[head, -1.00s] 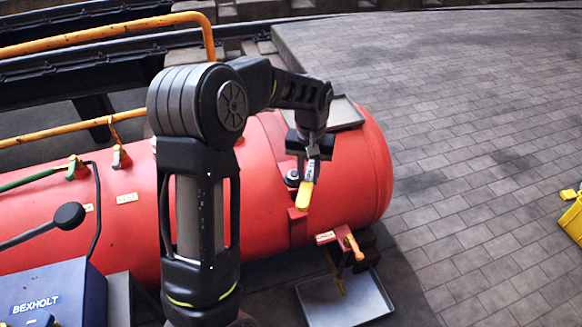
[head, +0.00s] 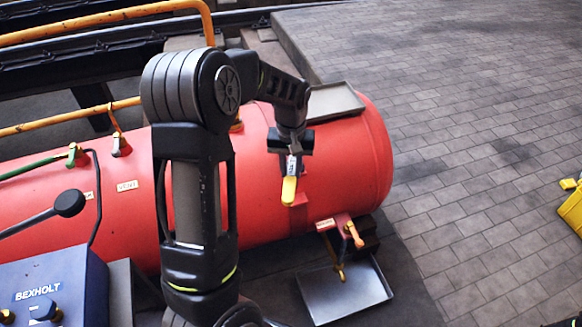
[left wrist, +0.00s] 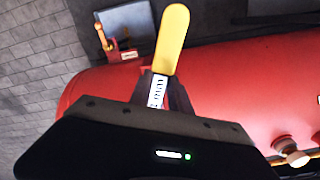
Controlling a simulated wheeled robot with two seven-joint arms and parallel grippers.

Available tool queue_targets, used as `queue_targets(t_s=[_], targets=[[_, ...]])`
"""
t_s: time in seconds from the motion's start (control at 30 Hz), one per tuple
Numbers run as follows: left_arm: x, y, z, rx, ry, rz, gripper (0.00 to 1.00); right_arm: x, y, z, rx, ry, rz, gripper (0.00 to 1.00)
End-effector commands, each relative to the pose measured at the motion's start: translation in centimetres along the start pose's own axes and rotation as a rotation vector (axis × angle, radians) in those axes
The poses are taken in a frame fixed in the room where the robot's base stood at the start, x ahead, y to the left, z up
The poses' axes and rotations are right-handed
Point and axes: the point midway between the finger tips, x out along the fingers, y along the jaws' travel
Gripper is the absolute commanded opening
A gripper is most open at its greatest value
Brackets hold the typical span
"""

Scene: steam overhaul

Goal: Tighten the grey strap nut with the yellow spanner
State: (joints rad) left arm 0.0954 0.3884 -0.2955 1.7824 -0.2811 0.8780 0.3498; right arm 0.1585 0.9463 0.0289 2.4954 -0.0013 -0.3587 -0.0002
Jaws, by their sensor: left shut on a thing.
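The yellow spanner (head: 289,190) is held in my left gripper (head: 291,153) above the right part of the red tank (head: 345,165). In the left wrist view the spanner (left wrist: 172,40) sticks out from between the shut fingers (left wrist: 162,92), its yellow grip pointing away and a pale labelled part at the fingers. The grey strap nut does not show clearly now; the spanner and gripper cover the strap area. I cannot tell whether the spanner touches the nut. My right gripper is not in view.
A grey tray (head: 335,102) rests on top of the tank. Another tray (head: 345,292) lies on the floor below an orange-handled valve (head: 353,233). A blue BEXHOLT box (head: 50,285) stands front left. A yellow object (head: 572,210) is at the right edge.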

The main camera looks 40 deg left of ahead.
Motion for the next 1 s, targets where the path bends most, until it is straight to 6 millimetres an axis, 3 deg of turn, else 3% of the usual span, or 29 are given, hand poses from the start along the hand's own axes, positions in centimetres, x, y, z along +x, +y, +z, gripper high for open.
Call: queue_targets(t_s=[0.2, 0.47, 1.0], targets=[[2.8, 0.0, 0.0, 0.0, 0.0, 0.0, 0.0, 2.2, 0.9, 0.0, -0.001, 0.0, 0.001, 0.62], [2.4, 0.0, 0.0, 0.001, 0.001, 0.001, 0.0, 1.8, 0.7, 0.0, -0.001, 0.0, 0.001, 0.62], [3.7, 0.0, 0.0, 0.001, 0.001, 0.0, 0.0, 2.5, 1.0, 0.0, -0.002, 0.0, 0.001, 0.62]])
